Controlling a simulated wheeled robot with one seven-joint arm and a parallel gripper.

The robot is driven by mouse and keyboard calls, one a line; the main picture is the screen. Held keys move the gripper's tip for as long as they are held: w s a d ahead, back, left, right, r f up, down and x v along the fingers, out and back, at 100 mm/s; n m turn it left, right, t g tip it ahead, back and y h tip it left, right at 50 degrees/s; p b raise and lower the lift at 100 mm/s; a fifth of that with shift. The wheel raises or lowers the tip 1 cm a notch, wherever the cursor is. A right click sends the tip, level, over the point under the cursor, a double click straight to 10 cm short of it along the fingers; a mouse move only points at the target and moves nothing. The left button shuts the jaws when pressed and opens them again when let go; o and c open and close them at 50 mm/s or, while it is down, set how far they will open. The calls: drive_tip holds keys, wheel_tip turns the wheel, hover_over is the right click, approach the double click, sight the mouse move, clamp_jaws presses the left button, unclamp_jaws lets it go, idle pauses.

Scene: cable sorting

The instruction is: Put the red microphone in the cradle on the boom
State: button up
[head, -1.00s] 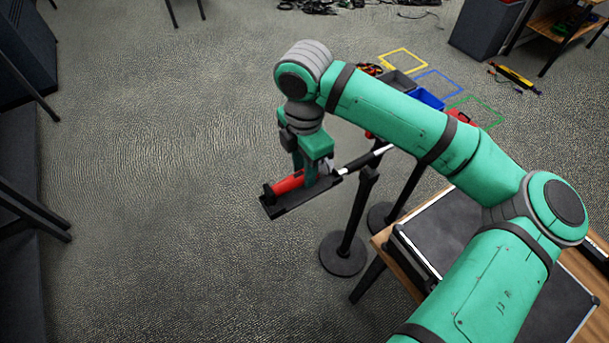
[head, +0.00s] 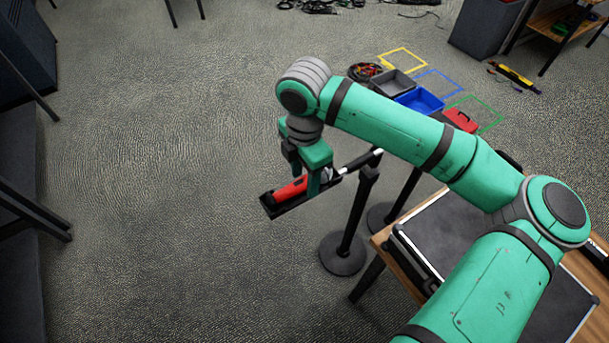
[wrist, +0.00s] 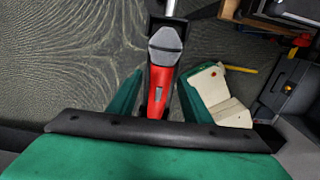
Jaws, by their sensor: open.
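The red microphone (head: 289,190) lies in the dark cradle (head: 302,201) at the left end of the boom (head: 359,160). In the wrist view the microphone (wrist: 161,85) shows its grey mesh head pointing away from me and its red body toward me. My gripper (head: 314,178) is at the cradle, with its fingers open on either side of the microphone; a gap shows on each side of the body in the wrist view (wrist: 158,100). The microphone's lower end is hidden behind my gripper's body in the wrist view.
A black stand (head: 347,235) holds the boom, with a round base on the floor. A wooden table with a black case (head: 428,232) stands at the right, beneath my arm. Grey (head: 391,84) and blue (head: 420,100) bins and a red box (head: 461,120) are behind.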

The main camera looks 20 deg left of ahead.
sight(304, 179)
wheel_tip(304, 179, up, 12)
drive_tip(key=shift+r, duration=0.15)
idle(0.4)
idle(0.4)
